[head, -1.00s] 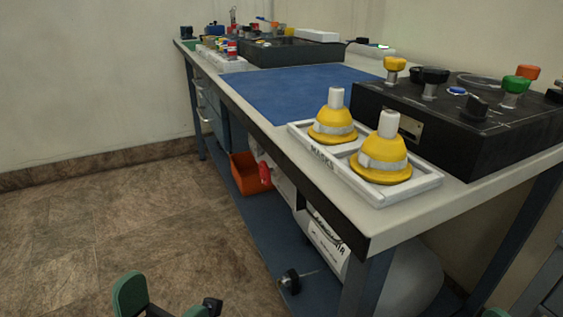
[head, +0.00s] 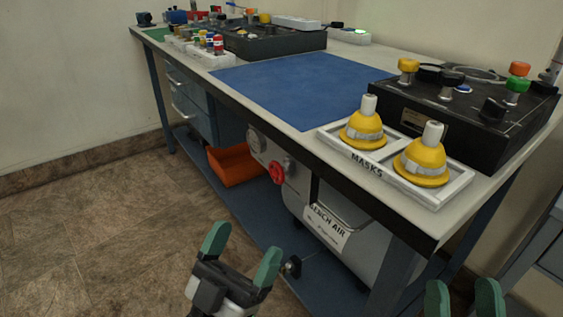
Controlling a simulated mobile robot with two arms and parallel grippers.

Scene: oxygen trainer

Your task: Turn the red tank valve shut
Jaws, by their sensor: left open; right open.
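The red tank valve (head: 277,172) is a small red handwheel on the front of a grey unit under the bench, left of the BENCH AIR label (head: 326,226). My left gripper (head: 242,246) is open and empty, with green fingertips pointing up, in front of the bench and below the valve in the picture. It is apart from the valve. My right gripper (head: 462,302) is open at the bottom right edge, only its green fingertips showing, well away from the valve.
An orange bin (head: 235,166) sits on the blue lower shelf (head: 262,217) left of the valve. The bench top holds a MASKS tray (head: 452,193) with two yellow masks, a blue mat (head: 300,88) and a black control panel (head: 455,110). The floor at left is clear.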

